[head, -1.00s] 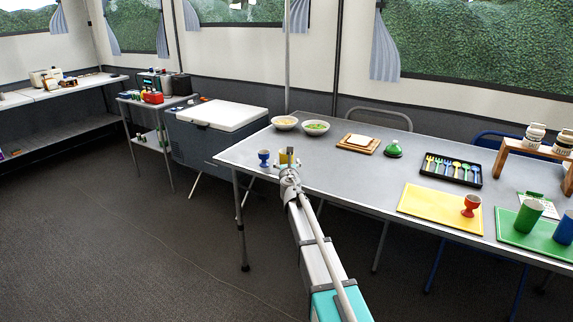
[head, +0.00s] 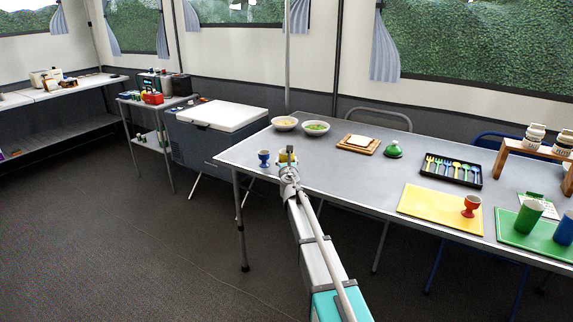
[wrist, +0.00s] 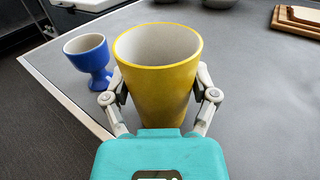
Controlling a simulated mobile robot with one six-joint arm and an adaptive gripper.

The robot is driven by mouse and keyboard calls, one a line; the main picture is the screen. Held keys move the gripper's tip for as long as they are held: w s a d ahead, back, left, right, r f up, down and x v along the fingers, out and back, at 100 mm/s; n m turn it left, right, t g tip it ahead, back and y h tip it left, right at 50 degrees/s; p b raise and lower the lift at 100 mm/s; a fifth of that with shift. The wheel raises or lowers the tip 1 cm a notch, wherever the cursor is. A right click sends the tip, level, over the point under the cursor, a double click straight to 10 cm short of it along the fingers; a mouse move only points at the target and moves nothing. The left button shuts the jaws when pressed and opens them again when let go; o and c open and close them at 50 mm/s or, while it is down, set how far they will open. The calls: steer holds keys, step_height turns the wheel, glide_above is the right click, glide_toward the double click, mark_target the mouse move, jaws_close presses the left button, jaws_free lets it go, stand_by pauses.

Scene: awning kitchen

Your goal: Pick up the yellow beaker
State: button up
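The yellow beaker (wrist: 160,85) stands upright, large in the middle of the wrist view, with its pale empty inside showing. My gripper (wrist: 160,98) has one finger on each side of it, and both fingers appear to press against its wall. Its base is hidden behind my gripper's body, so I cannot tell whether it touches the table. In the head view the beaker (head: 283,157) is partly covered by my gripper (head: 289,160), near the left end of the grey table (head: 345,180).
A blue egg cup (wrist: 89,59) stands just left of the beaker, close to the table's edge. Two bowls (head: 285,124) (head: 316,128) stand behind. A wooden board (head: 358,145) lies farther right. The tabletop right of the beaker is clear.

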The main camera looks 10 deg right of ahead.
steer(key=c, duration=0.3)
steer(key=shift+r, duration=0.2)
step_height(320, 180, up, 2)
steer(key=p, duration=0.2)
steer(key=shift+p, duration=0.3)
steer(key=s+r+p, duration=0.3)
steer(key=s, duration=0.1)
steer(key=s+r+p, duration=0.4)
steer(key=s, duration=0.1)
steer(key=s+r+p, duration=0.3)
steer(key=s, duration=0.2)
steer(key=shift+r, duration=0.3)
